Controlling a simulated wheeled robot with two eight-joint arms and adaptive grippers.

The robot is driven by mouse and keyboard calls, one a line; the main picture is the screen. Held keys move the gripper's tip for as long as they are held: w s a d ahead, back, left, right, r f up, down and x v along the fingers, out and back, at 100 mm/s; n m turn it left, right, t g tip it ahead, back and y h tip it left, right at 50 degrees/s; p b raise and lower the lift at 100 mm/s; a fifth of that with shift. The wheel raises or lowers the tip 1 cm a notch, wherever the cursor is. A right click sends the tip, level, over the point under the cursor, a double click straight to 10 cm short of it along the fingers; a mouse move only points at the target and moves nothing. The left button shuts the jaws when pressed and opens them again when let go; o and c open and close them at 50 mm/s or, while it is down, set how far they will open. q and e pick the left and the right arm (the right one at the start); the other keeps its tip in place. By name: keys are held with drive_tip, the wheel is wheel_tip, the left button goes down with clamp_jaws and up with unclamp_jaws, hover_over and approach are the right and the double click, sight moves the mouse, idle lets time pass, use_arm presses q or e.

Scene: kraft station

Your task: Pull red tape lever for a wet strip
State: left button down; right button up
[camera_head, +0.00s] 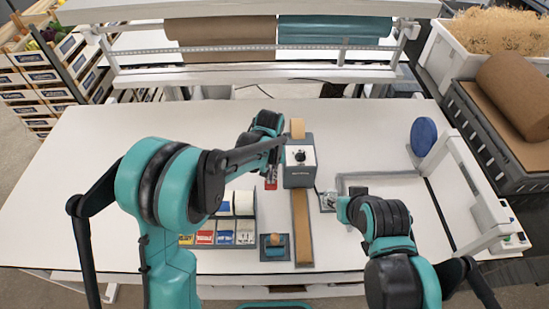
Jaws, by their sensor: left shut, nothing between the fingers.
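The tape dispenser (299,175) is a grey box with a pale top and a black knob, standing in the middle of the table. A brown tape strip (302,228) runs from it toward the front edge. A small red piece (271,184), possibly the lever, shows at the dispenser's left side. My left gripper (272,172) is shut and empty, close above the red piece and partly hidden by my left arm. I cannot tell whether they touch. My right gripper (328,201) is low over the table, right of the tape strip; its finger opening is unclear.
A compartment tray (249,240) with colored cards and a small dark holder (274,247) stand left of the strip. A grey-framed mat (395,200) lies on the right, beside a blue disc (423,137) and a white rail unit (485,195). The left tabletop is clear.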

use_arm(q)
wheel_tip(320, 180, up, 12)
drive_tip(key=p, duration=0.7)
idle(0.4)
idle(0.5)
